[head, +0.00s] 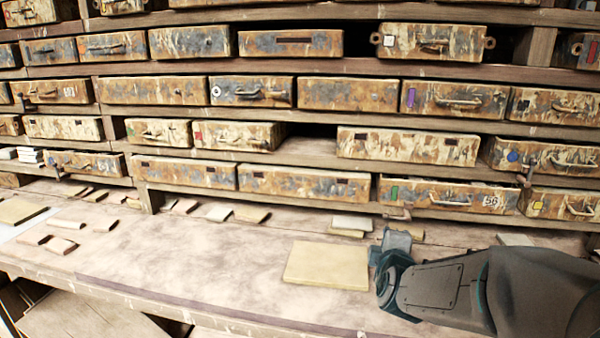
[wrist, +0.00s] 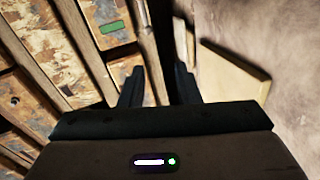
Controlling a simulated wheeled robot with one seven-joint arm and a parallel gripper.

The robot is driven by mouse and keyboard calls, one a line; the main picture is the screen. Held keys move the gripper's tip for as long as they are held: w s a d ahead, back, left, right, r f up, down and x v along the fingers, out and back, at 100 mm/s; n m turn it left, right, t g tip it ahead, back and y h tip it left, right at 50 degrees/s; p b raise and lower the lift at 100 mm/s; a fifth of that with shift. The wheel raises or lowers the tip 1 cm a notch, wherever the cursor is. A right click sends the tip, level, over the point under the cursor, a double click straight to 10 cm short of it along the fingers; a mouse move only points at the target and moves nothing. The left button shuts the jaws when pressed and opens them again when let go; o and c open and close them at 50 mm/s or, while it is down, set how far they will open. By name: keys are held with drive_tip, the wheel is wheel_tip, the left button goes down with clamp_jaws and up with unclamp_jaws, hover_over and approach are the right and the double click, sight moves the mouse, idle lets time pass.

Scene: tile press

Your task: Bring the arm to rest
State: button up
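My arm reaches in from the right in the head view, low over the workbench (head: 190,250). My gripper (head: 393,243) is at the bench's back part, just right of a large pale yellow tile (head: 326,265) lying flat. In the wrist view my gripper (wrist: 157,82) has its two dark fingers apart, with nothing visibly held between them. A pale tile (wrist: 238,72) lies to the right of the fingers there. The head view does not clearly show the fingertips or whether they touch anything.
Shelves of worn, paint-flaked drawers (head: 305,183) rise behind the bench, close to my gripper. Small tiles lie along the back, including a pale pair (head: 351,223), and more at the left (head: 61,246). The bench's front middle is clear.

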drive_tip(key=s+a+m+g+y+p, duration=0.1)
drive_tip(key=s+a+m+g+p, duration=0.1)
drive_tip(key=s+m+g, duration=0.2)
drive_tip(key=s+a+m+g+y+p, duration=0.1)
drive_tip(key=s+m, duration=0.4)
drive_tip(key=s, duration=0.6)
drive_tip(key=s+a+m+g+y+p, duration=0.1)
drive_tip(key=s+a+m+g+p, duration=0.3)
drive_tip(key=s+a+m+g, duration=0.1)
drive_tip(key=s+g, duration=0.1)
drive_tip(key=s, duration=0.1)
drive_tip(key=shift+s+r+g, duration=0.3)
drive_tip(key=shift+s, duration=0.05)
drive_tip(key=shift+a, duration=0.15)
